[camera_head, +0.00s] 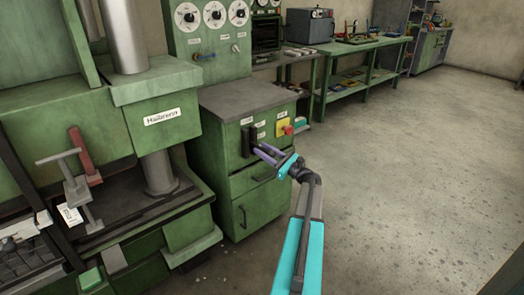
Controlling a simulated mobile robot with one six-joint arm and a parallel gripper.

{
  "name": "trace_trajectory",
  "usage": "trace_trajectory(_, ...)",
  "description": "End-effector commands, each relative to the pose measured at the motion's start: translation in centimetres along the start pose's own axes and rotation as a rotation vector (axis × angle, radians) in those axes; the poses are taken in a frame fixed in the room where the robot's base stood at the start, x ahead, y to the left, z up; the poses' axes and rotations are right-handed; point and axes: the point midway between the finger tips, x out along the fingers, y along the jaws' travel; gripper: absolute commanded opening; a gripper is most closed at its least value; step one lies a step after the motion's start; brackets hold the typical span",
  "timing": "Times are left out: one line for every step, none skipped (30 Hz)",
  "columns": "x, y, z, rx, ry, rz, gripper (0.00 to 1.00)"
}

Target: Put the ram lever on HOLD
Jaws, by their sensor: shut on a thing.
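The ram lever (253,134) is at a dark upright fitting on the upper front of the green control cabinet (228,160). My gripper (260,151) reaches in from the lower right, its purple fingers at the lever, and is shut on it. The fingers hide much of the lever's handle. Small white labels (247,121) sit above and beside the lever, but their words are too small to read, so I cannot tell which mark the lever stands at.
A red button on a yellow plate (285,130) is close to the right of my gripper. The green press (160,113) stands at left, with a red-handled clamp-like part (85,155) on its bed. A green workbench (345,65) is behind. The floor at right is clear.

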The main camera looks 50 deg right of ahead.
Motion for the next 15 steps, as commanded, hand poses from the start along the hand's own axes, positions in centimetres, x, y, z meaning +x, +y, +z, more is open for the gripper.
trace_trajectory(-0.10,0.42,-0.34,0.001,0.005,0.009,0.00)
trace_trajectory(-0.11,0.42,-0.34,0.001,0.005,0.009,0.00)
trace_trajectory(-0.13,0.42,-0.35,0.001,0.005,0.009,0.00)
trace_trajectory(-0.14,0.42,-0.35,0.001,0.005,0.009,0.00)
trace_trajectory(-0.15,0.42,-0.35,0.001,0.005,0.009,0.00)
trace_trajectory(-0.16,0.42,-0.35,0.001,0.005,0.009,0.00)
trace_trajectory(-0.17,0.42,-0.35,0.002,0.005,0.009,0.00)
trace_trajectory(-0.18,0.41,-0.35,0.002,0.005,0.009,0.00)
trace_trajectory(-0.19,0.41,-0.35,0.002,0.005,0.009,0.00)
trace_trajectory(-0.19,0.41,-0.35,0.002,0.005,0.009,0.00)
trace_trajectory(-0.20,0.41,-0.36,0.002,0.006,0.009,0.34)
trace_trajectory(-0.21,0.41,-0.36,0.002,0.006,0.009,0.41)
trace_trajectory(-0.21,0.38,-0.34,0.002,0.005,0.008,0.46)
trace_trajectory(-0.21,0.34,-0.32,0.002,0.005,0.007,0.49)
trace_trajectory(-0.21,0.29,-0.29,0.001,0.005,0.006,0.49)
